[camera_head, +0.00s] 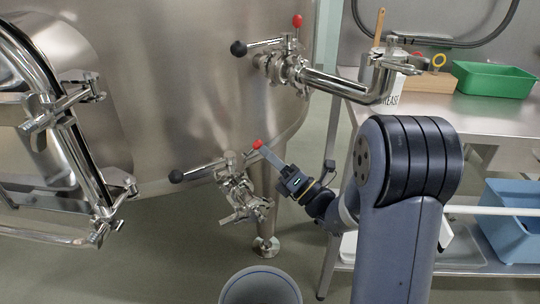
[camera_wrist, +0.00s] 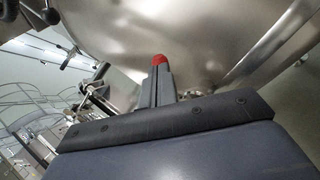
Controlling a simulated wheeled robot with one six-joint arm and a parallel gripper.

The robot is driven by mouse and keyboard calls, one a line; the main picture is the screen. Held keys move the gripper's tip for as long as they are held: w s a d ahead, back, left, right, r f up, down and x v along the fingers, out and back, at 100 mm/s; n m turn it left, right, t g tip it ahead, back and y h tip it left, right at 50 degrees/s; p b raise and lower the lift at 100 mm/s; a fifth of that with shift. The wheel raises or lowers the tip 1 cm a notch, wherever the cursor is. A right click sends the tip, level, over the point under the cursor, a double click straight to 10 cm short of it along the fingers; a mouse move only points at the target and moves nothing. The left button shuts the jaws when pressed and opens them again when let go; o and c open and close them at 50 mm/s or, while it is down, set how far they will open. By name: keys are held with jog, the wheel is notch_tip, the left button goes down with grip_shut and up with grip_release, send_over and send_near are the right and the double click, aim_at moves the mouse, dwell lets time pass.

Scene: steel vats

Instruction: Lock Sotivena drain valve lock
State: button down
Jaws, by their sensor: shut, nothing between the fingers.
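The lower valve (camera_head: 238,190) on the steel vat has a lever with a black ball (camera_head: 176,176) pointing left and a small red knob (camera_head: 257,144) at its upper right. I take this to be the drain valve and the red knob its lock; no label is readable. My gripper (camera_head: 265,152) is shut and empty, its fingertips right at the red knob from the lower right. In the wrist view the red knob (camera_wrist: 159,60) shows just beyond the tips of my gripper (camera_wrist: 160,74). I cannot tell whether they touch. The fingers hide the knob's stem.
An upper valve (camera_head: 285,65) has its own black ball lever and red knob, with a pipe running right. A steel table (camera_head: 480,112) with a green bin (camera_head: 492,79) stands right. A grey bucket (camera_head: 261,287) is on the floor below. The hatch frame (camera_head: 75,150) is left.

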jog(key=shift+r+n+g+p, duration=0.4)
jog(key=shift+n+p, duration=0.1)
jog(key=shift+n, duration=0.3)
jog(key=s+d+r+n+g+h+p, duration=0.1)
jog(key=s+d+r+n+g+p, duration=0.1)
jog(key=s+d+n+g+p, duration=0.3)
jog(key=s+d+n+p, duration=0.3)
jog(key=d+n+p, duration=0.1)
jog(key=d, duration=0.1)
jog(key=shift+r, duration=0.3)
dwell(0.7)
jog(key=shift+w, duration=0.1)
dwell(0.4)
